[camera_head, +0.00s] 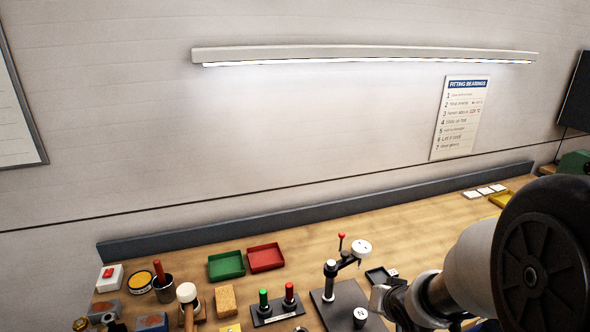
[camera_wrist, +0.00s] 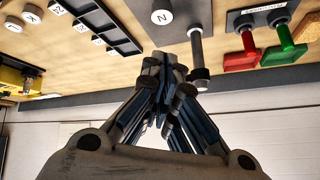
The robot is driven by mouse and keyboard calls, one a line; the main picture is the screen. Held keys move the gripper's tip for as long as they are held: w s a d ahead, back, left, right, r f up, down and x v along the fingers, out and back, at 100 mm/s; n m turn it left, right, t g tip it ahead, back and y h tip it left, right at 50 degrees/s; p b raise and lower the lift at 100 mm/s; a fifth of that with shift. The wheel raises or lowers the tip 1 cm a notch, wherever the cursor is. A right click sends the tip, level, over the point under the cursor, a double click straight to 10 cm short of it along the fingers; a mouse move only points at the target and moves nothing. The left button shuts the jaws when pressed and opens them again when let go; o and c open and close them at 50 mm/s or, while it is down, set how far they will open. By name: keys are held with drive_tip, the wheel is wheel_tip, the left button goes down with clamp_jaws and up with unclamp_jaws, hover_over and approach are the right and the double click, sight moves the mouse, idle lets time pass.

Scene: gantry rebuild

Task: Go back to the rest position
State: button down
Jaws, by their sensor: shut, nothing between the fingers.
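My gripper (camera_wrist: 166,68) shows in the wrist view with its dark fingers together and nothing between them. It is over the wooden workbench (camera_wrist: 130,75), which appears upside down in that view. In the head view my arm comes in from the lower right and hides part of the bench; the fingertips cannot be made out there. A dark plate with a round cap marked N (camera_wrist: 162,18) lies near the fingers in the wrist view.
In the head view, a press-like stand (camera_head: 331,283), a holder with green and red handles (camera_head: 278,312), a green tray (camera_head: 226,265) and a red tray (camera_head: 266,257) stand on the bench. A dark back ledge (camera_head: 330,211) runs along the wall.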

drive_tip(key=s+r+g+h+b, duration=0.1)
drive_tip(key=s+r+h+b, duration=0.1)
drive_tip(key=s+r, duration=0.85)
drive_tip(key=s+a+n+g+y, duration=0.1)
drive_tip(key=s+a, duration=0.1)
drive_tip(key=s, duration=0.5)
drive_tip(key=s+a+n+g+y+b, duration=0.1)
drive_tip(key=s+a+n, duration=0.1)
drive_tip(key=s, duration=0.6)
drive_tip(key=shift+s+a+f, duration=0.2)
drive_tip(key=shift+a+f, duration=0.05)
drive_tip(key=shift+a, duration=0.5)
